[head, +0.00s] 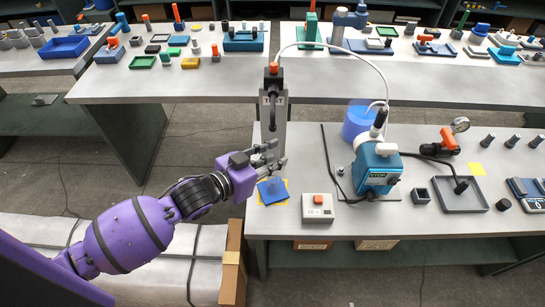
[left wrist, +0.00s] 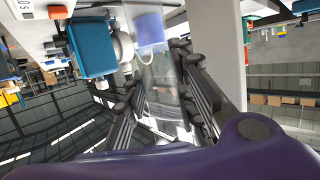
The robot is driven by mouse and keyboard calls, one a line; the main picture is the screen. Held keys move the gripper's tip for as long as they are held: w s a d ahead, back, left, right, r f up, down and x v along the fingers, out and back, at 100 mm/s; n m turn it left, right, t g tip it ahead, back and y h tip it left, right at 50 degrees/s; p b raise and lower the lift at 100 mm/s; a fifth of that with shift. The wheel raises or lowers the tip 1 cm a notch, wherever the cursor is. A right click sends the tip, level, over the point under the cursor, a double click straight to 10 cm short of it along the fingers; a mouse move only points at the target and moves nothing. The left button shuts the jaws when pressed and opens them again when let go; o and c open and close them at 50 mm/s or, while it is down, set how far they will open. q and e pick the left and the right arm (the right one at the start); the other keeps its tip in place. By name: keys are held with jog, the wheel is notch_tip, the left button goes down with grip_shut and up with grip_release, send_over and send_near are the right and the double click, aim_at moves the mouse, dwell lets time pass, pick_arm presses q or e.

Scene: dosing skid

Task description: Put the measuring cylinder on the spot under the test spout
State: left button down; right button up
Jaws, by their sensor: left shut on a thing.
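My left gripper (head: 270,160) is shut on the clear measuring cylinder (head: 274,180), which is faint in the head view. In the left wrist view the cylinder (left wrist: 162,75) stands between the dark fingers (left wrist: 165,100). The grey post marked TEST (head: 272,115), with an orange-topped fitting and a white hose, rises just behind the gripper. Below the gripper, a blue square (head: 271,191) shows over a yellow patch (head: 287,200) near the table's left front edge. I cannot tell whether the cylinder's foot touches the surface. My right gripper is not in view.
A white box with an orange button (head: 317,208) sits close to the right of the patch. A teal pump (head: 376,166) and a blue tank (head: 359,122) stand further right. A grey tray (head: 460,194) lies beyond them. A cardboard box (head: 232,265) stands below the left edge.

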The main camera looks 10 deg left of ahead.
pick_arm(q)
jog(key=shift+f, duration=0.2)
jog(key=c, duration=1.5)
grip_release()
jog(key=shift+o, duration=0.2)
jog(key=shift+r, duration=0.2)
jog(key=v, duration=1.2)
